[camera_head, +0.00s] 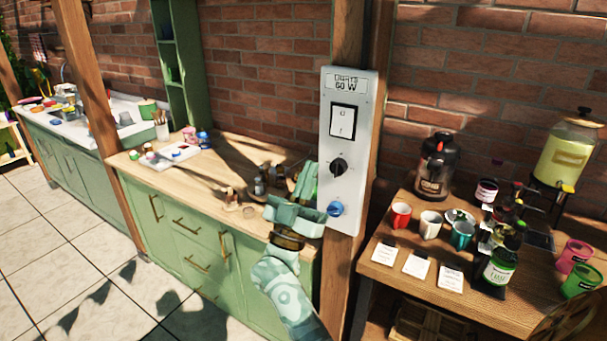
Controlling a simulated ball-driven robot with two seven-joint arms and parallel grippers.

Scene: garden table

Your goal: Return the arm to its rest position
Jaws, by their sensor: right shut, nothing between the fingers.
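My right arm comes up from the bottom middle. Its pale green gripper (308,199) is shut and empty, at the left edge of the white control panel (349,100) on the wooden post. I cannot tell whether it touches the panel. The panel carries a white rocker switch (342,121), a black knob (338,166) and a blue knob (335,209), all in plain view. The gripper tips are left of the two knobs. My left gripper is not in view.
A wooden table (481,309) at the right holds mugs, bottles, cards, a coffee pot (437,167) and a yellow dispenser (568,152). Behind and left of my gripper, a wood-topped green counter (197,188) bears small jars and a tray. Tiled floor (62,255) lies open at the lower left.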

